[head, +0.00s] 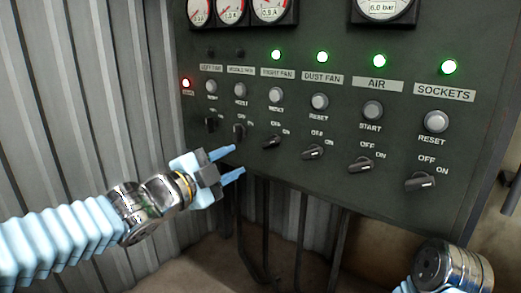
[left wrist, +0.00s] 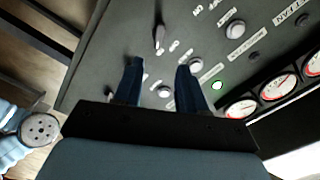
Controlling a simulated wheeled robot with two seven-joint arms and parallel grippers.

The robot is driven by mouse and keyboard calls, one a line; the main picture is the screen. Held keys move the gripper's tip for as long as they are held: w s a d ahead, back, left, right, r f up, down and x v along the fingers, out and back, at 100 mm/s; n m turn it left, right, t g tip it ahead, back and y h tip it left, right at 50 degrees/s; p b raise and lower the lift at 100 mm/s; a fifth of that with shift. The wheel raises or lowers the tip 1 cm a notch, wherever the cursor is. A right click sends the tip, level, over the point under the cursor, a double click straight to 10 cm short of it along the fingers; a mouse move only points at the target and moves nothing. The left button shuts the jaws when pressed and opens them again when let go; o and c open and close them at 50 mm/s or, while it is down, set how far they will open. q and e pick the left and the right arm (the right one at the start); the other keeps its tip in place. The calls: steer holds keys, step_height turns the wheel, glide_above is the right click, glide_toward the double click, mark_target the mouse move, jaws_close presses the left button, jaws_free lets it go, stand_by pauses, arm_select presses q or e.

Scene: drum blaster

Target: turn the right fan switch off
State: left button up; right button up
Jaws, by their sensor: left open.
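The right fan switch (head: 271,142) is a dark rotary knob on the grey panel, third from the left in the lower row. Its handle points to the upper right, towards ON. The green lamp (head: 276,55) above its RIGHT FAN label is lit. My left gripper (head: 238,160) is open and empty, below and left of this switch, apart from it. In the left wrist view a knob (left wrist: 158,38) shows just beyond the open fingers; I cannot tell which one it is. My right gripper is out of view; only part of my right arm shows.
The middle fan knob (head: 239,131) is close above the left fingers, and the dust fan knob (head: 312,152) is to the right. Reset buttons, including the right fan's (head: 275,95), stand above the switches. Dark pipes run below the panel's lower edge.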

mark_target(268, 144)
arm_select(q)
steer(key=x, duration=1.2)
steer(key=shift+w+d, duration=0.1)
steer(key=shift+f, duration=0.1)
jaws_close()
